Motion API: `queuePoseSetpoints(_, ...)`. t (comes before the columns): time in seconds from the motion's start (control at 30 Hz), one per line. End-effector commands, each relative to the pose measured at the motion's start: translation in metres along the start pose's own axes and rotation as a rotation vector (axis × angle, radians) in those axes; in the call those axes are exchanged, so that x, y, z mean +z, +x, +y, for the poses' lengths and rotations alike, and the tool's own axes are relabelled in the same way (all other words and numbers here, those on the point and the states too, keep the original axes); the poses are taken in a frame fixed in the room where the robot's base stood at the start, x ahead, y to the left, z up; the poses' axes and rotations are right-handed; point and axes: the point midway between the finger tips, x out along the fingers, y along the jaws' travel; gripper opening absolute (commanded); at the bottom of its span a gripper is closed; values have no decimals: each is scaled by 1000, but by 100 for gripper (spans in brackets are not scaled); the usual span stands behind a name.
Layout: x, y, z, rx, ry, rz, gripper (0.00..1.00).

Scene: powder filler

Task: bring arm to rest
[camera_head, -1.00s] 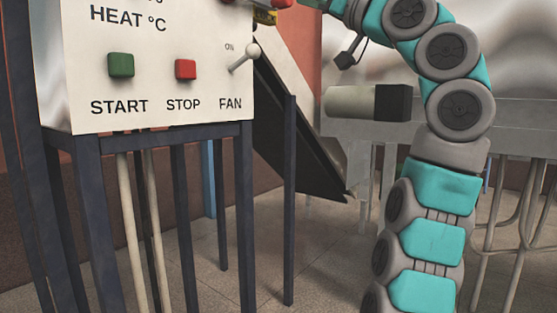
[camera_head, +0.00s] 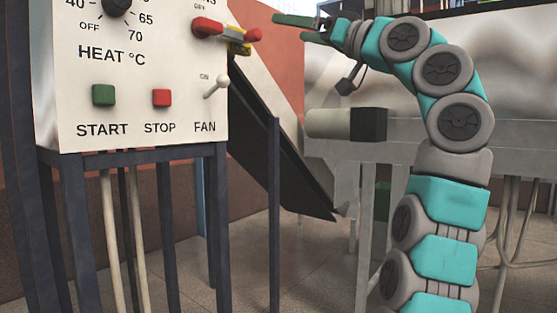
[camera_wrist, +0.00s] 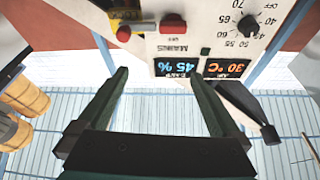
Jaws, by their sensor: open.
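My arm (camera_head: 447,203) rises at the right of the head view and bends left at the top. My gripper (camera_head: 287,27) is at its end, near the upper middle, with its two dark green fingers pointing left towards the control panel. In the wrist view my gripper (camera_wrist: 161,75) has its fingers wide apart with nothing between them. The white control panel (camera_head: 140,75) stands to the left of the gripper. Its red-ended lever (camera_head: 218,30) is close to the fingertips in the picture; a gap shows between them.
The panel carries a green START button (camera_head: 103,95), a red STOP button (camera_head: 161,97), a FAN toggle (camera_head: 215,86) and a heat knob (camera_head: 117,5). A dark sloping chute (camera_head: 285,150) and a pale cylinder with a black end (camera_head: 345,124) lie behind. Wrist view displays (camera_wrist: 174,68) read 45 % and 30 °C.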

Motion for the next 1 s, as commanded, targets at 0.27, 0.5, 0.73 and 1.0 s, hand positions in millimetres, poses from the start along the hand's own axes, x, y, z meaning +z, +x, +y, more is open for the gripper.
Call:
queuePoseSetpoints(0.27, 16, 9, 26, 54, 109, -82, 100)
queuePoseSetpoints(0.5, 63, 15, 50, 137, 258, -235, 100)
queuePoseSetpoints(0.73, 136, 6, 56, 229, 379, -429, 100)
queuePoseSetpoints(1.0, 237, -34, 39, 343, 478, -682, 100)
